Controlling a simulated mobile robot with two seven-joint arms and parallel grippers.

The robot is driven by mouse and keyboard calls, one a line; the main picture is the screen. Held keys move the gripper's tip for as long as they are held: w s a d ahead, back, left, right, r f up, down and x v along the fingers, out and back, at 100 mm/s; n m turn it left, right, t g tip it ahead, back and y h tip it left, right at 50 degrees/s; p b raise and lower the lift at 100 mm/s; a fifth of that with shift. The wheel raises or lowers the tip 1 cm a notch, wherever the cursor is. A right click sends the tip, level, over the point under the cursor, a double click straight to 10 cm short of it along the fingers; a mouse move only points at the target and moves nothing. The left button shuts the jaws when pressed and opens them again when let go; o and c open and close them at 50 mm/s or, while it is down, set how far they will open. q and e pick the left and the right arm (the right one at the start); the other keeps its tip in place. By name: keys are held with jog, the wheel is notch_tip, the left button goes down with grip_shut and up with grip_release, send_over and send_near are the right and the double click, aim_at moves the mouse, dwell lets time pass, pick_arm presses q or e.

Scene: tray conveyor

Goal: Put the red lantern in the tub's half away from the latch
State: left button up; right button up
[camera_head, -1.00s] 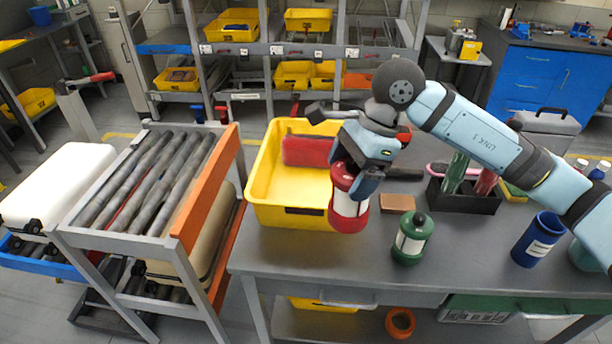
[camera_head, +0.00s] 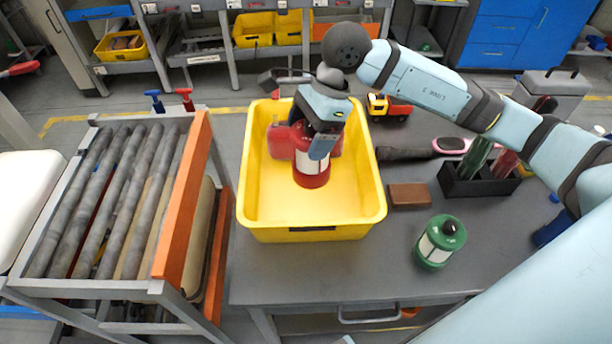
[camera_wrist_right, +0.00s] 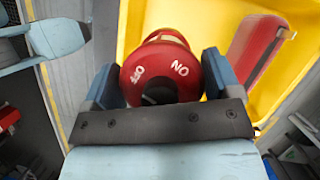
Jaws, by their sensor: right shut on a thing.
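The red lantern (camera_head: 311,179), with a pale middle band, is upright inside the outline of the yellow tub (camera_head: 376,208). My right gripper (camera_head: 320,148) is shut on its upper part. In the right wrist view, the lantern's red top (camera_wrist_right: 158,72) sits between the two fingers. I cannot tell whether its base touches the tub floor. A red container (camera_head: 281,142) lies in the tub's far part, behind the lantern. A dark mark (camera_head: 312,229) shows on the tub's near wall; I cannot tell whether it is the latch. My left gripper is out of view.
A green lantern (camera_head: 440,242) and a brown block (camera_head: 409,195) stand right of the tub. A dark brush, a black holder (camera_head: 480,187) and a toy truck (camera_head: 388,107) are farther back. The roller conveyor (camera_head: 118,195) is left. The tub's near floor is bare.

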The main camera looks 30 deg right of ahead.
aim_at(308, 170)
notch_tip(308, 170, down, 10)
jog(key=shift+f+p, duration=0.2)
jog(key=shift+p, duration=0.3)
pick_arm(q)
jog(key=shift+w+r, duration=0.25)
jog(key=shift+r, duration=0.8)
pick_arm(e)
notch_tip(308, 170, down, 4)
jog(key=shift+w+f, duration=0.1)
jog(key=shift+f, duration=0.1)
jog(key=shift+f, duration=0.2)
jog(key=o, duration=1.3)
jog(key=shift+c, duration=0.2)
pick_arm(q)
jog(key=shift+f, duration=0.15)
pick_arm(e)
jog(key=shift+r, duration=0.1)
